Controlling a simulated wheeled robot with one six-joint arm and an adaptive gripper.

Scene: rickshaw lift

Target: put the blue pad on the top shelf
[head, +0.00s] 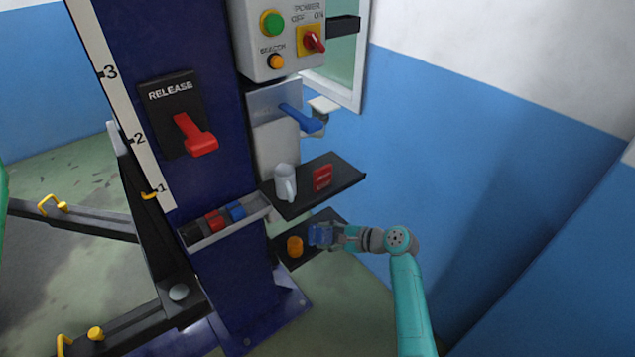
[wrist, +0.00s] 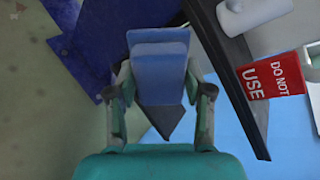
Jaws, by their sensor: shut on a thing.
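The blue pad (head: 320,234) is held in my gripper (head: 337,238), beside the lower black shelf's right end in the head view. In the wrist view the pad (wrist: 158,70) sits between the two fingers (wrist: 160,98), which touch its sides. The top shelf (head: 345,180) is a black board above and behind my gripper; it carries a white mug (head: 285,182) and a red tag (head: 322,177). In the wrist view its dark edge (wrist: 236,60) lies right of the pad, apart from it.
The lower shelf (head: 318,222) holds an orange cylinder (head: 295,246) left of the pad. A grey tray (head: 235,222) with red and blue items is fixed to the blue column (head: 230,290). The top shelf's front right end is clear.

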